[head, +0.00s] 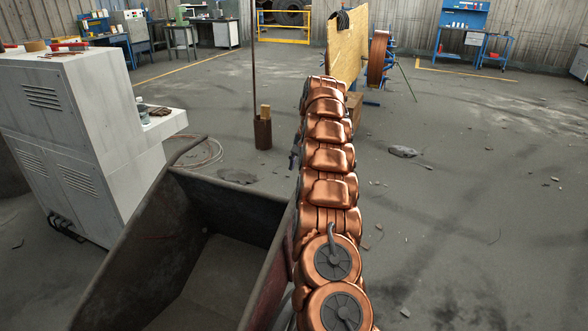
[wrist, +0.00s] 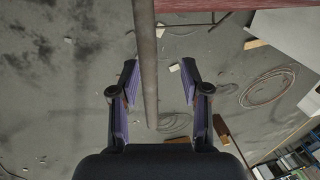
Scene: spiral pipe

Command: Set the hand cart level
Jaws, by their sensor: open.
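The hand cart (head: 130,230) is a worn dark metal tub at the lower left of the head view, empty inside. Its rim looks slanted, the far left corner higher in the picture than the far right. In the wrist view a reddish cart edge (wrist: 215,4) is at the top, and a grey round bar (wrist: 147,55), seemingly the other handle, runs down from there. My gripper (wrist: 160,70) is open; the bar passes between its purple-padded fingers with gaps on both sides. In the head view my arm mostly hides the gripper.
A grey cabinet (head: 85,130) stands close left of the cart. A cable coil (head: 208,156) lies on the floor. The floor at right is largely clear, with small debris.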

